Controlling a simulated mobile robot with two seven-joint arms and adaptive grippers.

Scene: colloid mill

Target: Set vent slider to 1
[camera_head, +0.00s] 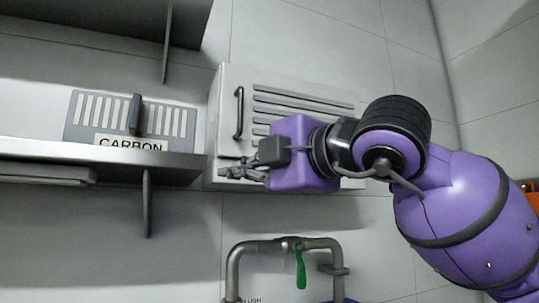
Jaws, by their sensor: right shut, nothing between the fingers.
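A pale vent box (228,110) hangs on the wall at the picture's middle, with several dark horizontal slots (300,95) and an upright black handle (239,112) near its left side. My right gripper (227,170) is in front of the box's lower left part, below the handle, with its fingers pointing left. Its fingers are shut and empty. No part is clearly marked as the slider, and no number "1" can be read. My right gripper and arm hide the lower right of the box. I cannot tell whether the fingers touch the box. My left gripper is not in view.
A grey slotted panel labelled CARBON (131,143), with a dark upright grip (135,114), stands on a metal shelf (60,151) at left, close beside the box. An orange thing (531,190) shows at far right.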

